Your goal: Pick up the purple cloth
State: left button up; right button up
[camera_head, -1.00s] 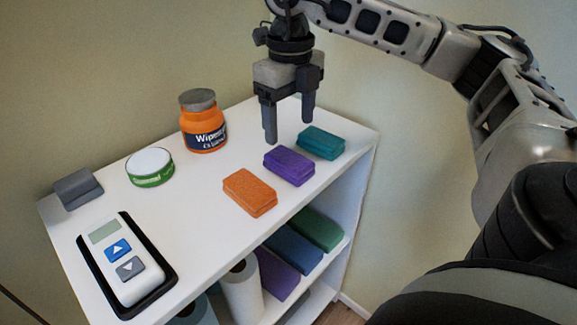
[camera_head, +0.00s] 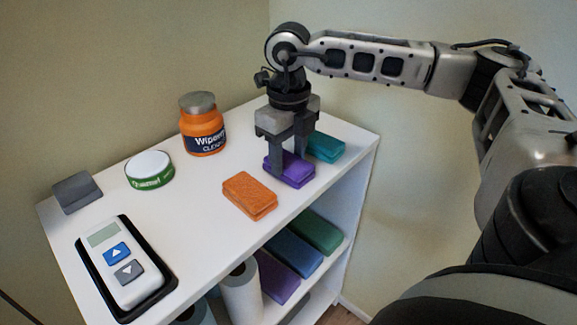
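The purple cloth (camera_head: 290,172) is a small folded block on the white shelf top, between an orange cloth (camera_head: 249,195) and a teal cloth (camera_head: 326,147). My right gripper (camera_head: 288,165) points straight down over the purple cloth. Its fingers are apart, one at the cloth's left side and one towards its far right side. The fingers hide part of the cloth, and whether they touch it cannot be told. The cloth still rests on the shelf top. My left gripper is not in view.
An orange wipes tub (camera_head: 203,128), a green-and-white round tin (camera_head: 150,170), a grey block (camera_head: 77,192) and a white handset in a black tray (camera_head: 165,284) stand on the white shelf unit (camera_head: 205,235). Folded cloths and rolls lie on the lower shelves. The wall is close behind.

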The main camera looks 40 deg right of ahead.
aim_at(288, 160)
jog(key=c, duration=0.3)
jog(key=shift+r, duration=0.15)
jog(key=shift+r, duration=0.25)
notch_tip(288, 160, up, 2)
jog(key=shift+r, duration=0.1)
jog(key=s+r, duration=0.1)
jog(key=s+a+r, duration=0.1)
jog(key=r, duration=0.1)
jog(key=s+a+r, duration=0.1)
jog(key=r, duration=0.1)
jog(key=shift+s, duration=0.3)
jog(key=s+a+r, duration=0.5)
jog(key=s, duration=0.3)
jog(key=shift+s, duration=0.35)
jog(key=shift+o, duration=0.5)
